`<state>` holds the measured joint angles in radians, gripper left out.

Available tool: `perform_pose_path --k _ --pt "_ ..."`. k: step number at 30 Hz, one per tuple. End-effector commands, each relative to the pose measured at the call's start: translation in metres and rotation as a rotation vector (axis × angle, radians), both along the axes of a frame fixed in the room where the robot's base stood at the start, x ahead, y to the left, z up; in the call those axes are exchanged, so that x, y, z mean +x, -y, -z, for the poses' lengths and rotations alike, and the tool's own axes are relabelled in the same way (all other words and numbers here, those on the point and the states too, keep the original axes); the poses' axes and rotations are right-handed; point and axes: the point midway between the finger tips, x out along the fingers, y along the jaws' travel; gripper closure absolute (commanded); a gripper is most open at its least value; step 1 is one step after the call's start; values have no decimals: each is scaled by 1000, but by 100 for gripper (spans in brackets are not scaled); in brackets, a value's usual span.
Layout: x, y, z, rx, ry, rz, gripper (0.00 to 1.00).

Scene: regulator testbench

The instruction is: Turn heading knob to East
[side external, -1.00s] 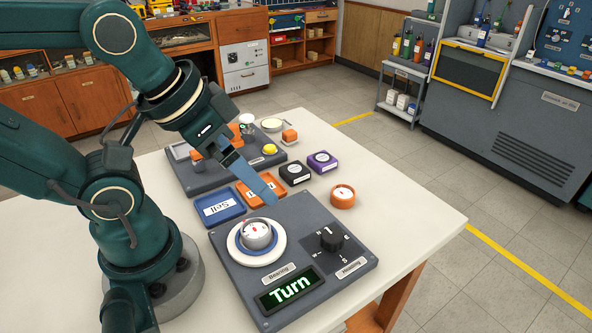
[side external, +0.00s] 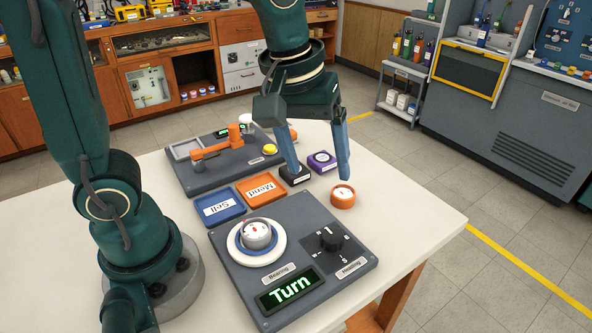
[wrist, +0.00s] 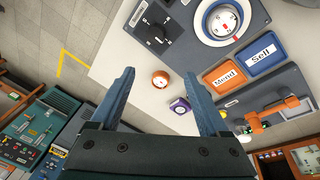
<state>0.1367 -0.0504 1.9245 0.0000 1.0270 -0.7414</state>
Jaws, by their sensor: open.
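The black heading knob (side external: 331,239) sits on the right part of the grey panel (side external: 300,213), beside the label "Heading" (side external: 352,266). Letters surround the knob, but I cannot read its pointer surely. It also shows at the upper left of the wrist view (wrist: 156,33). My gripper (side external: 318,172) is open and empty above the table, behind the panel, near the orange round piece (side external: 343,196). Its fingers are well apart from the knob. In the wrist view the gripper (wrist: 162,80) spans the orange and purple pieces, with the knob beyond the fingertips.
The white bearing dial (side external: 257,236) is left of the knob, above a display reading "Turn" (side external: 290,290). Blue "Sell" (side external: 220,207) and orange "Mend" (side external: 262,189) trays lie behind the panel. Black (side external: 295,174) and purple (side external: 321,161) pieces stand close to the fingers. Table right of the panel is clear.

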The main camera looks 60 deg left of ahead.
Motion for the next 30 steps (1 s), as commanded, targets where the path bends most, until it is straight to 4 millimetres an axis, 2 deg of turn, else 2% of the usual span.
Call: perform_pose_path --k 4,9,17,24,30 --pt "17 16 29 3 -109 -29 21" --pt "22 27 57 22 -194 -5 21" --pt "16 31 82 36 -244 15 21" --pt "17 31 112 36 -242 15 21" --pt "17 31 122 36 -239 15 21"
